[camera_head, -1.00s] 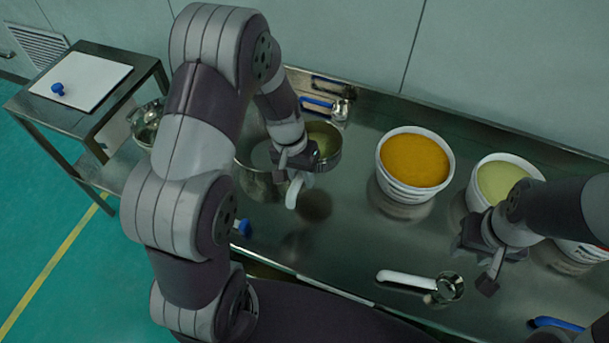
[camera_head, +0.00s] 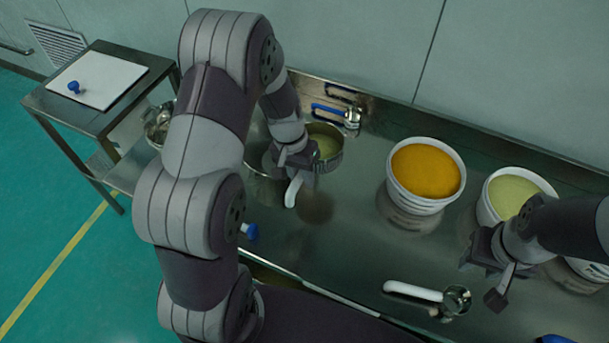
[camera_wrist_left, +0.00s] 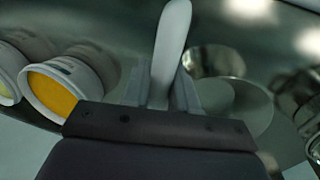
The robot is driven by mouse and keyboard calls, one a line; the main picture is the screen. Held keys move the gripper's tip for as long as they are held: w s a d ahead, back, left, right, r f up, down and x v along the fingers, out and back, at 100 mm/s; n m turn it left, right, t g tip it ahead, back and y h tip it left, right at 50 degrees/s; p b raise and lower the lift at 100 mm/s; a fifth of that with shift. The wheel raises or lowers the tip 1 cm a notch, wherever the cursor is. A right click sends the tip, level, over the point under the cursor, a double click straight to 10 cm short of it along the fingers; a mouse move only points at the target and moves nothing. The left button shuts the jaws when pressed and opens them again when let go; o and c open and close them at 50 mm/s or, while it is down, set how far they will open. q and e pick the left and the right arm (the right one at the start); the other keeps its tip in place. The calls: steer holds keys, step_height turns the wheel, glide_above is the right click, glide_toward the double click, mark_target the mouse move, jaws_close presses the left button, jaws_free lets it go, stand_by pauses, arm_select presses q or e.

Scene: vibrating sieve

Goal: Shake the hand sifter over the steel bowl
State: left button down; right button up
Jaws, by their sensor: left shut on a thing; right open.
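My left gripper (camera_head: 297,164) is shut on the white handle (camera_head: 293,190) of the hand sifter. In the left wrist view the handle (camera_wrist_left: 170,45) stands between the fingers. The sifter's round metal pan (camera_head: 330,158) shows just behind the gripper, with pale yellow-green stuff in it. The steel bowl (camera_head: 257,187) is at the left of the bench, largely hidden by my left arm. I cannot tell how much of the sifter is over it. My right gripper (camera_head: 496,280) is open and empty above the bench at the right.
A white tub of orange powder (camera_head: 427,172) and a tub of pale powder (camera_head: 511,194) stand right of the middle. A white-handled scoop (camera_head: 455,300) lies near the front edge. Blue-handled tools (camera_head: 330,111) lie at the back. A side table (camera_head: 60,117) stands left.

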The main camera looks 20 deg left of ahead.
arm_select(q)
steer(key=w+a, duration=0.3)
steer(key=a, duration=0.7)
steer(key=shift+w+a, duration=0.15)
steer(key=shift+a, duration=0.1)
stand_by(2.4)
steer(key=shift+a, duration=0.1)
stand_by(0.5)
steer(key=a, duration=0.4)
steer(key=shift+w+a, duration=0.1)
steer(key=shift+a, duration=0.15)
steer(key=d, duration=0.5)
steer(key=a, duration=0.5)
steer(key=shift+p, duration=0.35)
steer(key=d, duration=0.4)
steer(key=shift+d, duration=0.3)
